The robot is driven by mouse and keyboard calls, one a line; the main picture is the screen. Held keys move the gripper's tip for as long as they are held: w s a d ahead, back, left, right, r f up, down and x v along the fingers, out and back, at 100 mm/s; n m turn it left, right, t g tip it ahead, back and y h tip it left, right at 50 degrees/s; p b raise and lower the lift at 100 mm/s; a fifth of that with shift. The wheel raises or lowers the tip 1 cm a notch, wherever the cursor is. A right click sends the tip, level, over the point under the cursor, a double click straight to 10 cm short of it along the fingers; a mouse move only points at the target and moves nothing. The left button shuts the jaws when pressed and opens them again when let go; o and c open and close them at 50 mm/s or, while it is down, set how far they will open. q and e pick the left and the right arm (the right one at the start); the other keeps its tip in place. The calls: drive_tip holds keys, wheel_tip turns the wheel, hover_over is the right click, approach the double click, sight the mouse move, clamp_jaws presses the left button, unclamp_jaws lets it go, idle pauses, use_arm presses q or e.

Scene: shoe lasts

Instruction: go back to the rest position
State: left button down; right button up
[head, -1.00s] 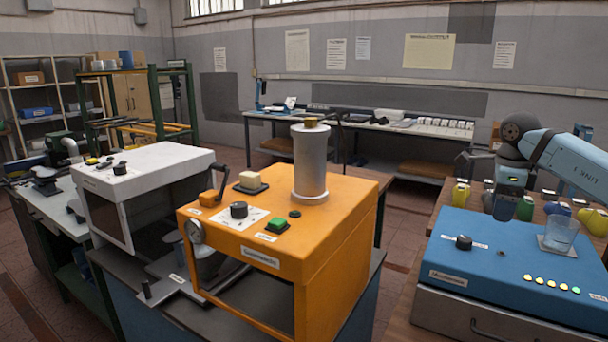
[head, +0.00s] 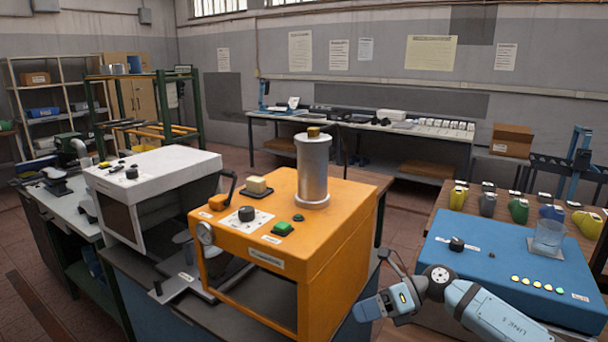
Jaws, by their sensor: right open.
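My right arm (head: 495,310) comes in at the bottom right of the head view and bends back at a dark round joint. My right gripper (head: 389,262) is open and appears empty, between the orange machine (head: 285,235) and the blue machine (head: 500,265). Its fingers are small and partly merge with the dark background. My left gripper is not in the view.
A clear beaker (head: 548,237) stands on the blue machine. Several coloured shoe lasts (head: 518,210) stand on the wooden table behind it. A metal cylinder (head: 313,172) rises from the orange machine. A white machine (head: 150,170) stands left.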

drive_tip(key=s+a+f+m+t+y+p, duration=0.3)
drive_tip(key=s+m+t, duration=0.4)
drive_tip(key=m+t, duration=0.8)
drive_tip(key=s+d+f+m+g+h+p, duration=0.1)
drive_tip(key=s+d+f+m+h, duration=0.2)
drive_tip(key=s+m, duration=0.4)
drive_tip(key=s+d+f+m+g+h+p, duration=0.1)
drive_tip(key=s+d+f+m+h, duration=0.3)
drive_tip(key=m, duration=0.7)
drive_tip(key=s+d+f+m+h+p, duration=0.2)
drive_tip(key=s+f+m+h, duration=0.4)
drive_tip(key=s+f+m, duration=0.3)
drive_tip(key=shift+s+d+m+g+h, duration=0.3)
drive_tip(key=shift+s+d+g+h, duration=0.1)
drive_tip(key=shift+s+d, duration=0.4)
drive_tip(key=shift+s+a+f, duration=0.1)
